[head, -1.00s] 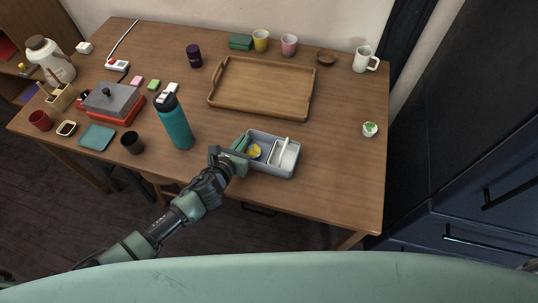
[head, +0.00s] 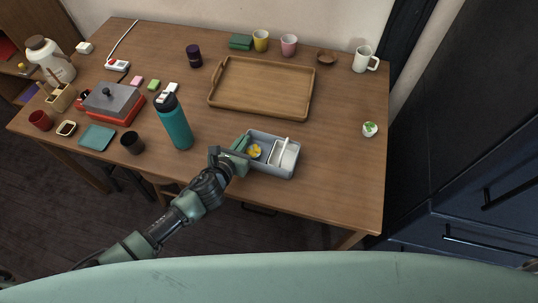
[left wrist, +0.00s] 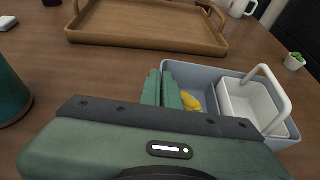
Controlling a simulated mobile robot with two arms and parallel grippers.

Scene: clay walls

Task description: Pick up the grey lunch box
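The grey lunch box (head: 285,171) stands on the wooden table near its front edge. It is open and holds a yellow item (head: 255,151) and a white inner container with a handle (head: 284,153). In the left wrist view the lunch box (left wrist: 207,72) is ahead and to the right. My left gripper (head: 241,145) is at the box's left wall. In the left wrist view its green fingers (left wrist: 161,88) are close together, one on each side of that wall, and look shut on it. The wall between them is hidden. My right gripper is not in view.
A teal bottle (head: 175,125) stands to the left of the gripper, and a dark cup (head: 132,143) is farther left. A wooden tray (head: 218,101) lies behind the box. The table to the right of the box is clear up to a small plant pot (head: 369,130).

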